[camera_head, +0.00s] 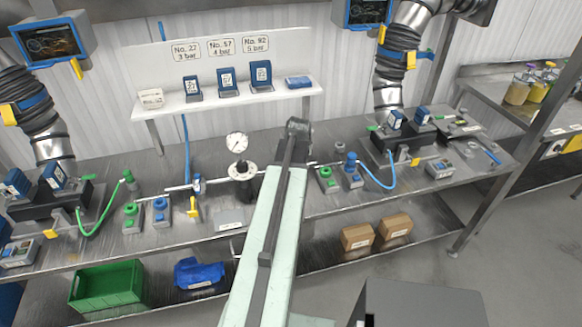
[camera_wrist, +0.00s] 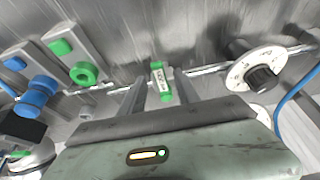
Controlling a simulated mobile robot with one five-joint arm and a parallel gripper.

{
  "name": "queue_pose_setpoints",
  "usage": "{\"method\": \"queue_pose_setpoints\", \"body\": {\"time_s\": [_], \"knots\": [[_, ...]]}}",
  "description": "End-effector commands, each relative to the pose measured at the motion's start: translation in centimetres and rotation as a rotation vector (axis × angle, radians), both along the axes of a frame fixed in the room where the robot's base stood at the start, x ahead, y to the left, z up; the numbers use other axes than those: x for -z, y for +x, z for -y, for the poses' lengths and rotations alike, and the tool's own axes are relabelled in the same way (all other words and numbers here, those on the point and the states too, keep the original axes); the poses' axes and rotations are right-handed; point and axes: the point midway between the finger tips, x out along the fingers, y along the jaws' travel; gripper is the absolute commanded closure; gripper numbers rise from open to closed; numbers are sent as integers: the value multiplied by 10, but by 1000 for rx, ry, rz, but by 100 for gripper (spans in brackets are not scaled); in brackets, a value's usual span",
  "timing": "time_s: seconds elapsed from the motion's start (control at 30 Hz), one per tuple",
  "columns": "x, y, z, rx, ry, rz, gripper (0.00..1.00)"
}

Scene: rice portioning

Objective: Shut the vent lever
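A small green lever with a white label (camera_wrist: 158,82), likely the vent lever, shows in the wrist view on a thin metal pipe. The label is too small to read surely. My gripper (camera_wrist: 157,92) is open in that view, with one dark finger on each side of the lever. I cannot tell whether either finger touches it. In the head view my gripper (camera_head: 298,128) is at the far end of my pale green arm, over the bench, and this lever is not visible there.
A white dial with a black knob (camera_wrist: 262,78) is right of my gripper in the wrist view. Green (camera_wrist: 84,72) and blue (camera_wrist: 38,90) fittings are at left. In the head view, a pressure gauge (camera_head: 237,143) and a yellow lever (camera_head: 193,208) stand left of my arm, and a blue hose (camera_head: 376,179) right.

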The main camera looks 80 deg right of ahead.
Motion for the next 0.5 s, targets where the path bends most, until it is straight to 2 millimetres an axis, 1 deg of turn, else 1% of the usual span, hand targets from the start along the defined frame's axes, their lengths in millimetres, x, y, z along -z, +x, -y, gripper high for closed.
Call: {"method": "queue_pose_setpoints", "body": {"time_s": [0.17,0.27,0.37,0.5], "knots": [[-3,-1,0,1,-2,-1,62],[-11,-2,-3,1,-2,-1,62],[-26,-5,-8,1,-2,-1,62],[-52,-10,-17,1,-1,0,62]]}}
